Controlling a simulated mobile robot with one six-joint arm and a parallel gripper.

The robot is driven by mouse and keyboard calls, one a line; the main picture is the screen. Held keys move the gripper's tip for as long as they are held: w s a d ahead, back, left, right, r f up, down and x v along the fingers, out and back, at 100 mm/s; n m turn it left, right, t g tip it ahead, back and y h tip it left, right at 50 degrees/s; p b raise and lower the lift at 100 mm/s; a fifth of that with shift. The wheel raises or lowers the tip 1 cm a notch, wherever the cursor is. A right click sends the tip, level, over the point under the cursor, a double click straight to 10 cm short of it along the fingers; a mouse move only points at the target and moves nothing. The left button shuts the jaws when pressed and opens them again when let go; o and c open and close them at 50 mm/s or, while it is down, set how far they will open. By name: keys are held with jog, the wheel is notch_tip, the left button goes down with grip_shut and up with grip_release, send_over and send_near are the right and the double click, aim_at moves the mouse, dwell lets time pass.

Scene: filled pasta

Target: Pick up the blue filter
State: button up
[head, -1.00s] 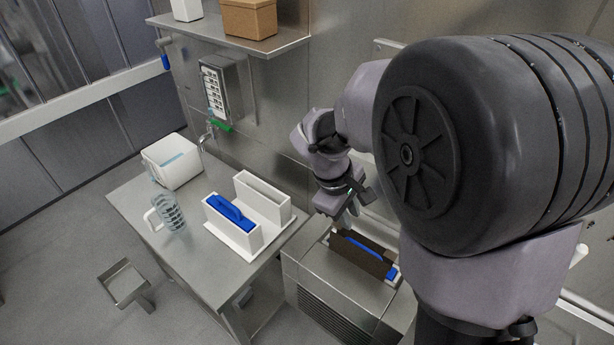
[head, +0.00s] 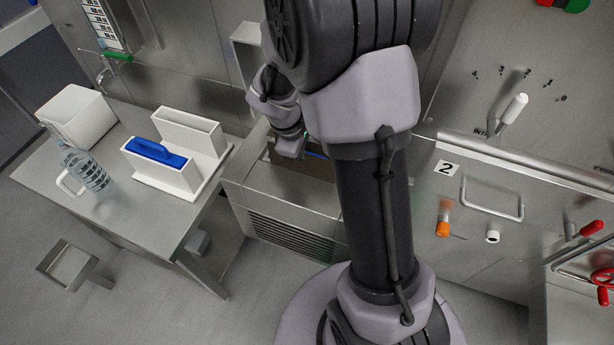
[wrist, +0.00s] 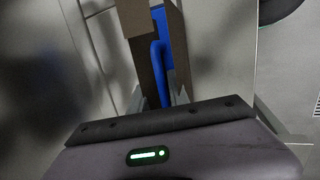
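One blue filter (wrist: 163,55) sits in a narrow brown slot on the metal unit. In the head view only a thin blue strip of it (head: 317,155) shows beside my arm. My gripper (wrist: 162,97) is over this slot, with its grey fingertips on either side of the blue handle and apparently apart; contact is not clear. In the head view my gripper (head: 291,145) is at the slot, its fingers mostly hidden. A second blue filter (head: 157,152) stands in a white two-part holder (head: 188,195) on the left table.
The metal table (head: 120,215) also carries a white bin (head: 78,118) and a clear jug (head: 90,172). A small stool (head: 68,264) stands on the floor. A panel (head: 470,215) with handles and valves is at the right. The back wall is close behind my gripper.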

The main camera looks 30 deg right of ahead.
jog(key=shift+r, duration=0.1)
grip_shut()
dwell(1.2)
